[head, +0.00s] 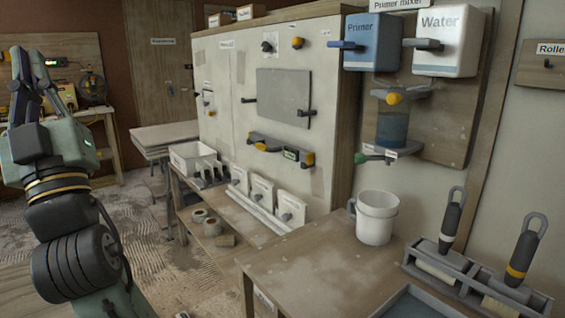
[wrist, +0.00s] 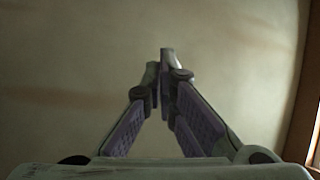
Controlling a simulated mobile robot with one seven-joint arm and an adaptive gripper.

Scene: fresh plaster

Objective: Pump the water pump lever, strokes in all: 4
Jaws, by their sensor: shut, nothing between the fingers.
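The white Water container (head: 449,50) hangs on the wall at the upper right in the head view. A lever with a grey-blue handle (head: 423,44) juts out from its front to the left, roughly level. The blue Primer container (head: 372,50) hangs to its left with a similar lever (head: 343,44). My gripper (head: 28,56) is raised at the far left, pointing up, far from both levers. Its fingers are shut and empty; in the wrist view the fingertips (wrist: 162,62) meet in front of a plain pale surface. No lever shows in the wrist view.
A clear vessel of bluish liquid (head: 392,126) is mounted below the containers. A white mug (head: 376,217) stands on the wooden bench (head: 318,262) beneath, left of a rack of brushes (head: 480,275). A large panel (head: 325,110) with tools stands between my gripper and the containers.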

